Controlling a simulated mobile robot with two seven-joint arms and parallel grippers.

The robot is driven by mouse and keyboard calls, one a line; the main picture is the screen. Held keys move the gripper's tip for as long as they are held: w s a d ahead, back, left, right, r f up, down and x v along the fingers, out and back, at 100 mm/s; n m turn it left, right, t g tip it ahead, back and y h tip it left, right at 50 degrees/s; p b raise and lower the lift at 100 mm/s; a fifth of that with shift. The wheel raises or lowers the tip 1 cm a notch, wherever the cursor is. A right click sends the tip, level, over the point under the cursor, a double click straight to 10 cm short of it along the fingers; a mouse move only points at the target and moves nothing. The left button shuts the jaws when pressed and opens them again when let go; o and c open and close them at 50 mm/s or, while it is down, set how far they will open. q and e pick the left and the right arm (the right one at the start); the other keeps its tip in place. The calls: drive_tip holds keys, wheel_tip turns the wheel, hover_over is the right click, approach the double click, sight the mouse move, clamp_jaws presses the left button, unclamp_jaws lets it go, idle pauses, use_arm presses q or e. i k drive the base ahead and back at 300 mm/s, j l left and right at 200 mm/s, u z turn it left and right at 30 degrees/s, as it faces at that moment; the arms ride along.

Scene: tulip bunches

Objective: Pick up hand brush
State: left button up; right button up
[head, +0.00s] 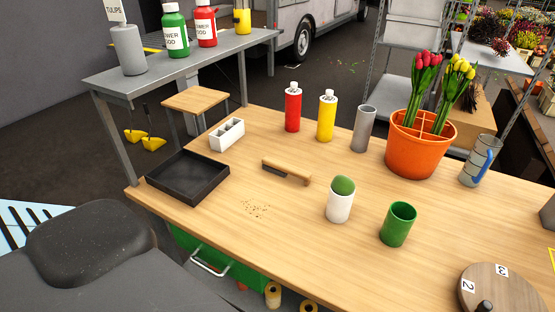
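The hand brush (287,171) lies on the wooden table near its middle. It has a light wooden back and handle, with dark bristles along its lower left side. A small patch of brown crumbs (255,209) is on the tabletop in front of it. Neither of my grippers shows in the head view.
A black tray (188,196) and a white divided holder (227,134) are left of the brush. A white cup (340,206) with a green top and a green cup (398,224) stand to the right. Red (293,108) and yellow (327,117) bottles stand behind.

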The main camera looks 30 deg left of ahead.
sight(276, 168)
drive_tip(key=u, duration=1.05)
